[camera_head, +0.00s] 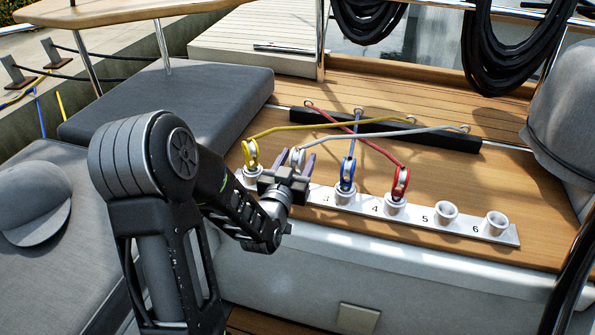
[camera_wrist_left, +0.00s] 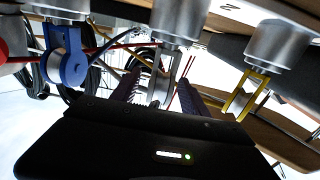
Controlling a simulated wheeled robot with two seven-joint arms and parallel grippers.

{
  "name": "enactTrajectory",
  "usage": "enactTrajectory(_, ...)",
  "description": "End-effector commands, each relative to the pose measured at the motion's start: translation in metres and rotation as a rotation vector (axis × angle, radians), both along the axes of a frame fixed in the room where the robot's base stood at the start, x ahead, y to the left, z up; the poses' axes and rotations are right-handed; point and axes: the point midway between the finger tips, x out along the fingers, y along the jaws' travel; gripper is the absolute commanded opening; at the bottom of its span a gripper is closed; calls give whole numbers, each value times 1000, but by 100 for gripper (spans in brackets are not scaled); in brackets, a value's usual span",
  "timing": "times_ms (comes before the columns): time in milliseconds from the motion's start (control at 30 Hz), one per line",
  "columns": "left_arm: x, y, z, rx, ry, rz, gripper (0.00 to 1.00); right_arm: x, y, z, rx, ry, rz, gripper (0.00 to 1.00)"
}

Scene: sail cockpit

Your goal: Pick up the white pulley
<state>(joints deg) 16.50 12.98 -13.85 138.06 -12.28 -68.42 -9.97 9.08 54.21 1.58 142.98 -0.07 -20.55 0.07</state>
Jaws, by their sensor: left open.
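The white pulley (camera_head: 297,156) on its grey-white line is at the second place of the numbered strip (camera_head: 405,219) in the head view, partly hidden behind my left gripper (camera_head: 296,164). My left gripper is open, with one finger on each side of the pulley. In the left wrist view, the pulley (camera_wrist_left: 160,88) shows between the two fingers (camera_wrist_left: 159,86), below a metal cup (camera_wrist_left: 176,20) in that tilted picture. Whether the fingers touch it I cannot tell. My right gripper is not in view.
A yellow pulley (camera_head: 250,153) stands close left, a blue pulley (camera_head: 347,172) close right, and a red pulley (camera_head: 400,182) farther right. Their lines cross behind, near a black bar (camera_head: 390,133). Cups 5 (camera_head: 446,214) and 6 (camera_head: 496,222) are empty.

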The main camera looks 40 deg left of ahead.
Motion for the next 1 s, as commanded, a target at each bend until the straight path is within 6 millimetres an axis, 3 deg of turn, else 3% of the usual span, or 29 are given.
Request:
enactTrajectory(267,31,11,-1,0,0,-1,53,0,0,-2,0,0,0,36)
enactTrajectory(867,32,11,0,0,0,0,53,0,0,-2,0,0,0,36)
enactTrajectory(1000,32,11,0,0,0,0,41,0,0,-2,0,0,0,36)
